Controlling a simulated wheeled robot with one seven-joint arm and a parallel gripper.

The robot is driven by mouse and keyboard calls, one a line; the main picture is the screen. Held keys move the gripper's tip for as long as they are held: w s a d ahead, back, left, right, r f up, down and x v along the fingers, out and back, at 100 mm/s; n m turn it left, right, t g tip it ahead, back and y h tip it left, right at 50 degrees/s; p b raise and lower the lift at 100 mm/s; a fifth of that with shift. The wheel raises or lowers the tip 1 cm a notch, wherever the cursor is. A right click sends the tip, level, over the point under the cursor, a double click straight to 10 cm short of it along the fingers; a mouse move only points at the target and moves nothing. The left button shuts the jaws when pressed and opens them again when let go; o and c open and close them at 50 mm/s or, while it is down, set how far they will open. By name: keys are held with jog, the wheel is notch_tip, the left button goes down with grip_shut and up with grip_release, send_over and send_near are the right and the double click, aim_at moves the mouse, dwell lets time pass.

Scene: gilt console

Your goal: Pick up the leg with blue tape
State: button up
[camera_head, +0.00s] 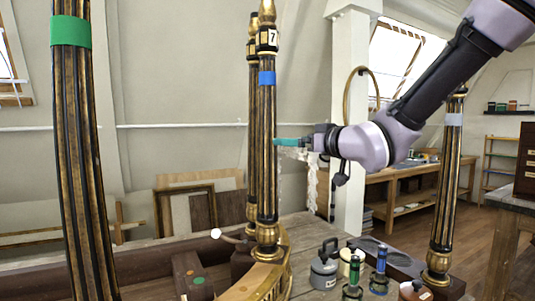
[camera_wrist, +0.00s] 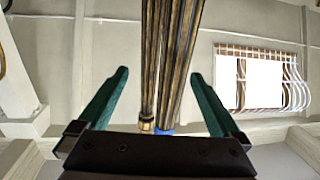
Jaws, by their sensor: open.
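The leg with blue tape (camera_head: 267,130) is a dark, gilt, fluted post standing upright, with a blue band high up and a "7" label above it. A similar leg (camera_head: 251,130) stands close behind it, partly hidden. My gripper (camera_head: 288,142) is open, just right of the taped leg and below the band. In the wrist view, the taped leg (camera_wrist: 180,70) and the other leg (camera_wrist: 150,60) appear between the teal fingers of my gripper (camera_wrist: 160,74). The blue band shows low there, partly hidden by my gripper. I cannot tell whether a finger touches the leg.
A green-taped leg (camera_head: 75,150) stands near at left. A leg with pale grey-blue tape (camera_head: 447,180) stands at right.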

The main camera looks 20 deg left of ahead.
aim_at(261, 139)
jog(key=shift+n+g+y, duration=0.4)
jog(key=shift+y, duration=0.1)
jog(key=shift+s+a+x, duration=0.15)
jog(key=shift+s+x, duration=0.15)
jog(key=shift+x, duration=1.7)
jog(key=shift+s+a+x, duration=0.2)
jog(key=shift+s+x, duration=0.15)
jog(key=shift+x, duration=1.7)
jog(key=shift+s+a+x, duration=0.15)
jog(key=shift+s+x, duration=0.15)
jog(key=shift+x, duration=1.7)
jog(key=shift+f, duration=0.15)
jog(key=shift+c, duration=0.3)
jog(key=c, duration=1.5)
grip_shut()
